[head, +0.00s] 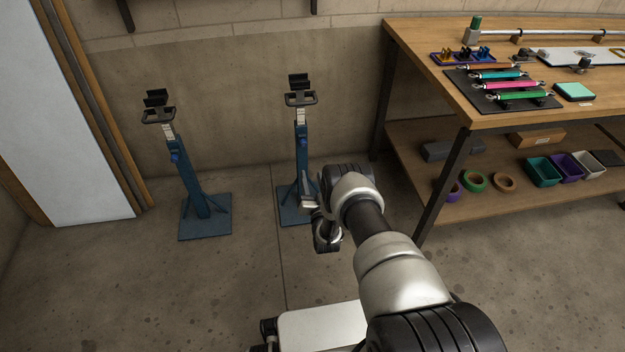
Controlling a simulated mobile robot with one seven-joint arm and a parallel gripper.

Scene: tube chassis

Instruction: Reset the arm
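My arm reaches in from the bottom right and stretches over the floor in front of the workbench. Its end folds down and to the left at the wrist. My gripper (311,198) is small and partly hidden by the wrist, close in the picture to the right blue stand. I cannot tell whether its fingers are open or shut, and I see nothing held in it. I cannot tell whether it touches the stand.
Two blue stands, one left (196,190) and one right (301,150), stand by the wall. A wooden workbench (425,50) with coloured tubes on a dark mat (462,84) is at right. Bins (543,172) and tape rolls sit on its lower shelf.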

